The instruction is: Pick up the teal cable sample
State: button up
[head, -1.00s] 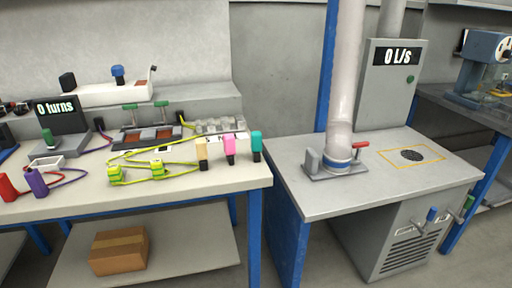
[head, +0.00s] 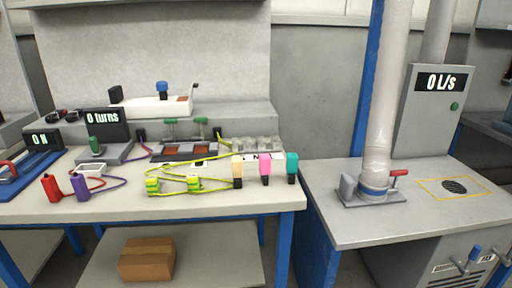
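The teal cable sample (head: 292,164) stands upright near the right end of the left workbench, with a dark lower end. A pink sample (head: 265,165) and a beige sample (head: 237,168) stand in a row to its left, apart from it. My gripper is not in the head view, so its state and its place relative to the teal sample cannot be seen.
The workbench (head: 110,208) also carries yellow-green clamps with cables (head: 193,183), red (head: 51,187) and purple (head: 80,187) pieces, and a "0 turns" display (head: 103,122). A gap separates it from the right table (head: 330,215) with a duct (head: 382,130). A cardboard box (head: 147,259) lies on the lower shelf.

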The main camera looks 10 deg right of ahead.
aim_at(292, 162)
jog(key=l+u, duration=0.4)
jog(key=l, duration=1)
jog(key=i+l+u, duration=0.1)
jog(key=l, duration=0.25)
jog(key=i+l+u, duration=0.1)
jog(key=i+l, duration=0.2)
jog(key=l, duration=0.1)
